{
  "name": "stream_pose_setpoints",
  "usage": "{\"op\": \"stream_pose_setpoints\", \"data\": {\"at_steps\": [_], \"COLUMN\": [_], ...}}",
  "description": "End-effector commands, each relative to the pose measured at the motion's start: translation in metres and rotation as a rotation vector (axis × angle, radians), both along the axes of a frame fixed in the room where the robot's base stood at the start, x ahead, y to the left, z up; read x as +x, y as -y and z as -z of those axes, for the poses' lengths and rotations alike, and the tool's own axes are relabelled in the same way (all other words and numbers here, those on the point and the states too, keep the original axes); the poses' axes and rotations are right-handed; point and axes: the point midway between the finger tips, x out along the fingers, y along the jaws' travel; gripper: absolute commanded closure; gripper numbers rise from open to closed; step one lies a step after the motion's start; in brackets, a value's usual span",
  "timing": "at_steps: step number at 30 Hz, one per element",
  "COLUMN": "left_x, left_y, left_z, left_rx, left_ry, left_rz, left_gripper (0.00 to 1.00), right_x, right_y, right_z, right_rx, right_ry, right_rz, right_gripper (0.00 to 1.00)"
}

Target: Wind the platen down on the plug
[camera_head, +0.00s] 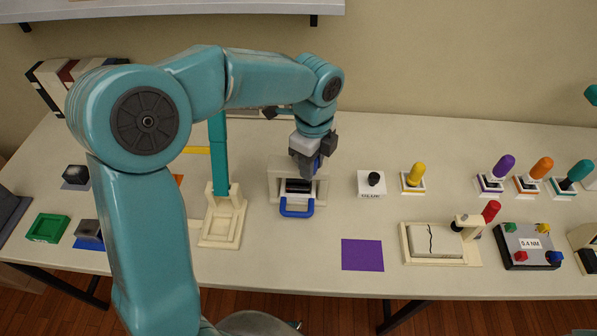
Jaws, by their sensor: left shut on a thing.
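My left gripper (306,170) reaches down over a cream press-like fixture (276,180) near the middle of the table. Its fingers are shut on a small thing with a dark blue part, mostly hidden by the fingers. The fixture has a dark slot or block (298,186) in its front and a blue U-shaped handle (297,209) on its near side. The gripper hides the top of the fixture, so I cannot make out a platen or plug there for certain. My right gripper is not in view.
A cream stand with a teal post (220,160) is left of the fixture. A black-knobbed white block (371,185) and a yellow-handled tool (415,176) are right. Further right are a cream clamp fixture (437,243) and a black box (528,245). A purple square (362,255) lies bare in front.

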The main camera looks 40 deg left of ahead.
Motion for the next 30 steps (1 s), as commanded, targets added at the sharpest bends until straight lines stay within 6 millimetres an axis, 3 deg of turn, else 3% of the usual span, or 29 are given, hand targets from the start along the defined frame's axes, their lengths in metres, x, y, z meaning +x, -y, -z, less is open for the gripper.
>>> {"op": "stream_pose_setpoints", "data": {"at_steps": [7, 16, 26, 30], "left_x": [0.002, 0.028, 0.03, 0.038], "left_y": [-0.002, 0.001, 0.001, -0.003], "left_z": [-0.002, -0.003, -0.001, -0.005], "left_rx": [0.003, 0.004, 0.004, 0.004], "left_ry": [0.004, 0.005, 0.005, 0.003], "left_rz": [-0.001, -0.001, -0.001, -0.002], "left_gripper": [1.0, 1.0, 1.0, 1.0], "right_x": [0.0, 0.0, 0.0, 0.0], "right_y": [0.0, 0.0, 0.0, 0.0], "right_z": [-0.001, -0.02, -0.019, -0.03], "right_rx": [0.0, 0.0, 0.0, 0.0], "right_ry": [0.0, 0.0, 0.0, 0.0], "right_rz": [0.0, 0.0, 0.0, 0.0], "right_gripper": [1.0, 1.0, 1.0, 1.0]}}
